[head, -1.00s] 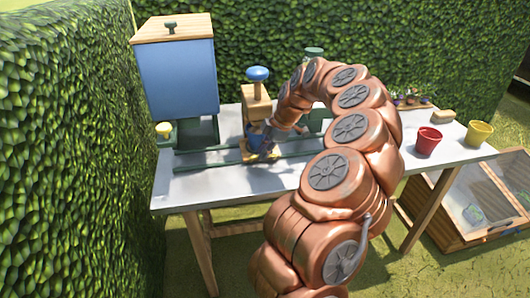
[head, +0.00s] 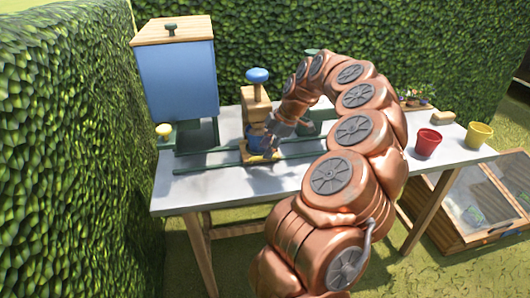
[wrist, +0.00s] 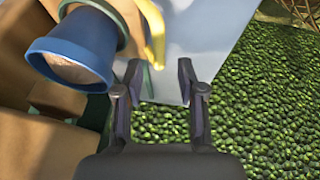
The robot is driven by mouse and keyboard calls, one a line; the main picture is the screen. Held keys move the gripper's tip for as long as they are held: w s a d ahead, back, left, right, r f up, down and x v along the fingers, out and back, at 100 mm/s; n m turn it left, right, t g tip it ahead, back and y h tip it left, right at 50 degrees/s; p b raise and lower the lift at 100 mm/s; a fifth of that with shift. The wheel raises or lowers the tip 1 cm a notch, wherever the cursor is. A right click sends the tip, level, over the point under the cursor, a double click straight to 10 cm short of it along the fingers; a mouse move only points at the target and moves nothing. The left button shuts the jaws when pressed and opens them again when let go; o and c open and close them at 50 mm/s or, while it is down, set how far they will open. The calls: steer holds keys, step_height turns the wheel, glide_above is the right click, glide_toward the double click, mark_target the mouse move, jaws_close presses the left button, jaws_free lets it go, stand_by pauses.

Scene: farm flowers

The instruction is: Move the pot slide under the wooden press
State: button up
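The wooden press (head: 256,102) with a blue knob stands upright at the middle of the table. The blue pot (head: 257,135) sits on the pot slide (head: 258,157), low at the press; I cannot tell whether it is centred under it. In the wrist view the blue pot (wrist: 75,48) holds brown soil, beside the wooden press (wrist: 35,135). A yellow curved part (wrist: 155,35), perhaps of the slide, lies just past the fingertips. My gripper (wrist: 158,75) is open, with nothing between its fingers; in the head view it (head: 270,145) is close to the pot's right side, partly hidden.
Green rails (head: 210,164) run along the metal table (head: 190,190). A blue bin (head: 180,80) with a wooden lid stands at left. A red pot (head: 428,143) and a yellow pot (head: 479,134) stand at the right. A hedge closes the left and back.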

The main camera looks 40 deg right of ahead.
steer(key=v, duration=0.9)
steer(key=shift+r, duration=0.1)
